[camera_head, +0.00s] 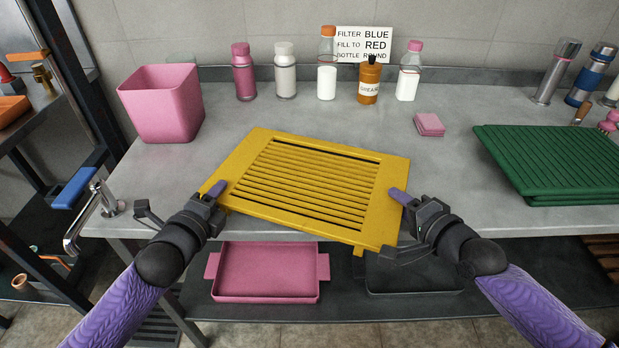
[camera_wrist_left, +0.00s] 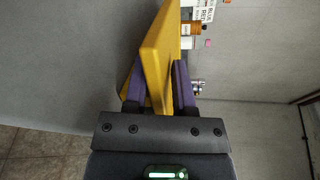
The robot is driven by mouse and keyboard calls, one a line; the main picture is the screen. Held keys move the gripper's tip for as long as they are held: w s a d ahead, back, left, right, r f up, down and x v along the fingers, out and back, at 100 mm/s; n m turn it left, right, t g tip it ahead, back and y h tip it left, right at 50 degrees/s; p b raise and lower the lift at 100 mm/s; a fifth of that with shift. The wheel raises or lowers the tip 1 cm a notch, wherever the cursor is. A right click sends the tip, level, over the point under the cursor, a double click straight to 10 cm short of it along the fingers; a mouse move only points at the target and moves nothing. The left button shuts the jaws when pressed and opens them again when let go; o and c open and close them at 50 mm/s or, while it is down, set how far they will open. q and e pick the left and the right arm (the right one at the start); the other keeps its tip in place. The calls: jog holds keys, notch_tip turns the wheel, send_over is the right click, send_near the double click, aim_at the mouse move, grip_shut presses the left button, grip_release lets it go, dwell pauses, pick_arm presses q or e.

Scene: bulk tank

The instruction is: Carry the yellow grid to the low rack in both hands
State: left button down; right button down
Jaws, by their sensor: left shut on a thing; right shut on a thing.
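The yellow grid (camera_head: 308,180) is a slatted rectangular panel at the front middle of the grey counter. Its near edge reaches past the counter's front edge, and it looks slightly turned. My left gripper (camera_head: 213,192) is shut on its left side; in the left wrist view the purple fingers (camera_wrist_left: 160,90) clasp the yellow edge (camera_wrist_left: 160,50) from both sides. My right gripper (camera_head: 402,198) is shut on its right side. Whether the grid touches the counter is hard to tell. A low dark shelf (camera_head: 340,308) shows under the counter; I cannot tell if it is the low rack.
A pink bin (camera_head: 163,104) stands at the back left. Several bottles, one an orange grease bottle (camera_head: 370,82), line the back. Pink cloths (camera_head: 429,124) and green grids (camera_head: 560,160) lie to the right. A pink tray (camera_head: 267,271) sits on the low shelf. A tap (camera_head: 95,212) juts at the left.

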pick_arm(q)
jog(key=shift+f, duration=0.1)
dwell(0.7)
